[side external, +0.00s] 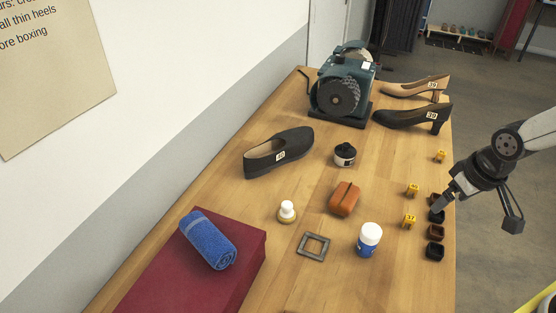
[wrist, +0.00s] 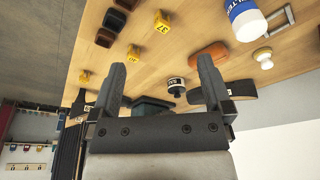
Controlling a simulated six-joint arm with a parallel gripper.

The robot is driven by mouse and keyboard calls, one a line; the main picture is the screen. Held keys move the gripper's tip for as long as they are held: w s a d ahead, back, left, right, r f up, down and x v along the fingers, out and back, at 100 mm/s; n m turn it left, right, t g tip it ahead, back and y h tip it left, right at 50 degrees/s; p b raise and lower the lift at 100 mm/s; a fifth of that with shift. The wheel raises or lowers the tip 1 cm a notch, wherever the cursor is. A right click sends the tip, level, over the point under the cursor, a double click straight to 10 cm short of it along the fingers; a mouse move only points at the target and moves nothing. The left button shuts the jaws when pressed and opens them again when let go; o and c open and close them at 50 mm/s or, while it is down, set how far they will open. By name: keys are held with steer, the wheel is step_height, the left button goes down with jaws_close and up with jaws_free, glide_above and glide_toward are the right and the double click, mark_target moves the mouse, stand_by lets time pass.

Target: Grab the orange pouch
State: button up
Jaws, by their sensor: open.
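The orange pouch (side external: 344,198) lies on the wooden table near its middle, with a dark line along its top. In the wrist view the orange pouch (wrist: 208,55) lies beyond my right finger's tip, apart from it. My gripper (side external: 478,208) is at the right edge of the table, to the right of the pouch and clear of it. In the wrist view my gripper (wrist: 160,80) has its two fingers spread apart with nothing held between them.
Around the pouch are a white bottle (side external: 369,240), a grey square frame (side external: 313,246), a white-knobbed item (side external: 287,211), a dark jar (side external: 345,154) and yellow number tags (side external: 409,221). Small dark cups (side external: 435,233) line the right edge. Shoes (side external: 278,152) and a green machine (side external: 343,88) stand farther back.

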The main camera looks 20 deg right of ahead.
steer(key=shift+w+v, duration=0.5)
steer(key=shift+v, duration=1.75)
steer(key=w+a+n+t+h, duration=0.3)
steer(key=w+a+n+h, duration=0.25)
steer(key=a+n, duration=0.55)
steer(key=w+a+n+t+h, duration=0.2)
steer(key=w+a+n+h, duration=0.4)
steer(key=n, duration=0.8)
glide_toward(341, 203)
steer(key=shift+w+d+f+n+t+y, duration=0.15)
steer(key=shift+w+d+y, duration=0.1)
steer(key=shift+d, duration=0.3)
steer(key=shift+w+d+n+t+y, duration=0.1)
steer(key=shift+d+n+t+y, duration=0.1)
steer(key=shift+d, duration=0.35)
steer(key=shift+f, duration=0.3)
steer(key=shift+x, duration=3.9)
steer(key=shift+r, duration=0.1)
